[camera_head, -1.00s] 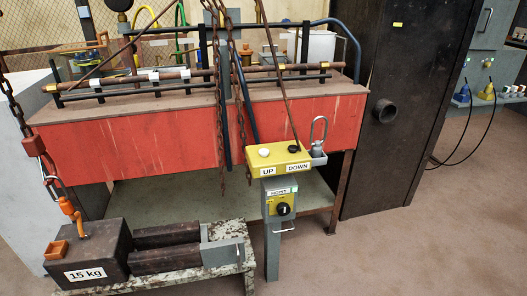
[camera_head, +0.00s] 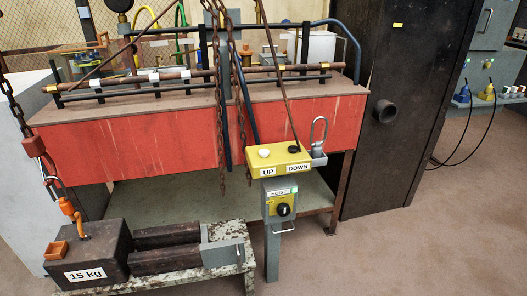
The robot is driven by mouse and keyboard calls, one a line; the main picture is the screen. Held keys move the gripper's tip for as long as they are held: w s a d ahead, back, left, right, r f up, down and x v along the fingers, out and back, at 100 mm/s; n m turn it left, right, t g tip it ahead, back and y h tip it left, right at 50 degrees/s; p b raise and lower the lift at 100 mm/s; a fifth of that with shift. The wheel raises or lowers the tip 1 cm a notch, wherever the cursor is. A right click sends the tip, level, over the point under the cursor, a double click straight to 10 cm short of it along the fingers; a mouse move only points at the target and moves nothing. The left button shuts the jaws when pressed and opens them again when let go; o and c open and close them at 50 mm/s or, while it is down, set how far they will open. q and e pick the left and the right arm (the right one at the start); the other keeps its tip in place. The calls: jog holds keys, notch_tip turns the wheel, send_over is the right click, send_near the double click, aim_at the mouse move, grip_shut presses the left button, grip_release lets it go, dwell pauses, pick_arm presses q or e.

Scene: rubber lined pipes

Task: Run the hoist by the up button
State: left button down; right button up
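The yellow hoist control box (camera_head: 279,161) stands on a grey post in front of the red bench. Its white button (camera_head: 264,152) sits above the UP label, and its black button (camera_head: 294,149) sits above the DOWN label. A box with a black knob (camera_head: 283,209) is below it. A chain (camera_head: 22,115) with an orange hook (camera_head: 68,208) hangs at the left. The hook is at the top of the dark 15 kg weight (camera_head: 88,255), which sits low at the left. Neither of my grippers is in view.
The red bench (camera_head: 120,150) fills the middle, with pipes and hanging chains (camera_head: 238,100) above it. A grey shackle (camera_head: 319,140) stands at the control box's right side. A low stand (camera_head: 190,277) is in front. Floor at the right is clear.

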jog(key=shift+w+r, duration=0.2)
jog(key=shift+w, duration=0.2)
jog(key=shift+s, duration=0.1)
